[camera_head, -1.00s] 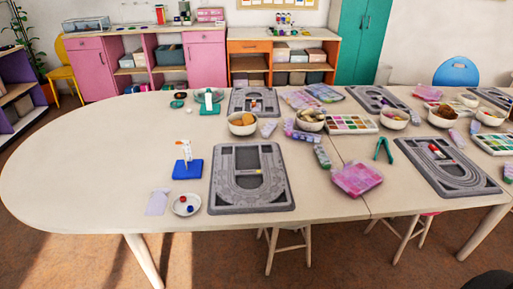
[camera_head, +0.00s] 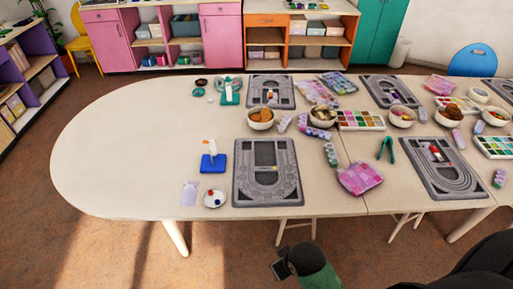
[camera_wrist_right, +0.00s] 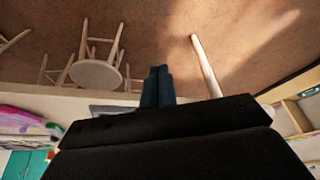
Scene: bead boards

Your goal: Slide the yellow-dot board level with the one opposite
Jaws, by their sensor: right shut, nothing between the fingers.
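A grey bead board (camera_head: 240,190) lies near the front edge of the table, left of the table seam. Another grey board (camera_head: 252,101) lies opposite it at the back. A third grey board (camera_head: 479,187) lies front right, with one more (camera_head: 400,81) behind it. A yellow dot cannot be made out clearly on any of them. My right gripper (camera_head: 281,270) is low in front of the table, apart from the boards. In the right wrist view its fingers (camera_wrist_right: 157,72) are together and empty. My left gripper is not in view.
A blue block with a white bottle (camera_head: 212,163) and a saucer of beads (camera_head: 214,198) stand left of the front board. A pink patterned pouch (camera_head: 361,178) lies to its right. Bowls (camera_head: 261,119) stand between the rows. Stools stand under the table (camera_head: 100,160), whose left end is clear.

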